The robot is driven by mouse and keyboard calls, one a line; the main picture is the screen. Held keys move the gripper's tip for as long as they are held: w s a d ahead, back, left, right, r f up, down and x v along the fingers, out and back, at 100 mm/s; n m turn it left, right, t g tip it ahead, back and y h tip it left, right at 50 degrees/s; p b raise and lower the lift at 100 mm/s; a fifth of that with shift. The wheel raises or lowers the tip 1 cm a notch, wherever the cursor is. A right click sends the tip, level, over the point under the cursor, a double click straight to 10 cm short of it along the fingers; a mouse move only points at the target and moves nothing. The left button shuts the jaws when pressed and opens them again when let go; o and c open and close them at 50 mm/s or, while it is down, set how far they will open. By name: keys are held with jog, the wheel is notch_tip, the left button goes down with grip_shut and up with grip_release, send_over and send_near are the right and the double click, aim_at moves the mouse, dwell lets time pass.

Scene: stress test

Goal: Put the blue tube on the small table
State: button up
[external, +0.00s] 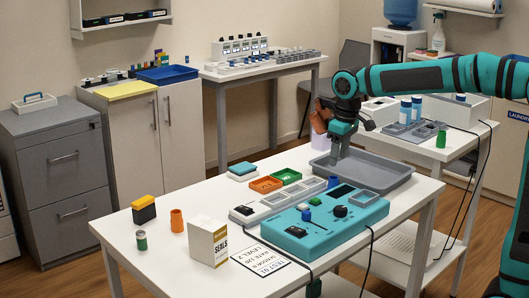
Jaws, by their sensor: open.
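A short blue cylinder, possibly the blue tube (333,182), stands at the back edge of the teal tester, near the grey tray (398,180) on the front white table (200,270). Two taller blue-capped cylinders (411,110) stand in a grey rack on the side table at right; I cannot tell which thing the task means. My gripper (336,160) points down over the left part of the tray, above and slightly right of the short blue cylinder. It is open, and I see nothing held. Which table is the small one is unclear.
The teal tester (315,232) fills the front table's right part. Orange and green bins (286,176), an orange tube (177,221), a green-grey tube (141,241) and a seals box (207,241) stand to the left. A green tube (441,139) stands on the side table (462,142).

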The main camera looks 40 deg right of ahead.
jog(key=shift+s+r, duration=0.15)
jog(key=shift+r, duration=1.25)
jog(key=s+d+r+m+t, duration=0.1)
jog(key=s+d+r+t, duration=0.1)
jog(key=s+r+t, duration=0.3)
jog(key=s+d+r+m+t, duration=0.1)
jog(key=s+r+t, duration=0.4)
jog(key=s, duration=0.6)
jog(key=s+d+r+t, duration=0.4)
jog(key=s+r+t, duration=0.1)
jog(key=s, duration=0.3)
jog(key=shift+s+r+m+t, duration=0.2)
jog(key=shift+s+m+t, duration=0.1)
jog(key=shift+s+m, duration=0.1)
jog(key=shift+o, duration=0.3)
jog(key=shift+s+d+r, duration=0.1)
jog(key=shift+s, duration=0.25)
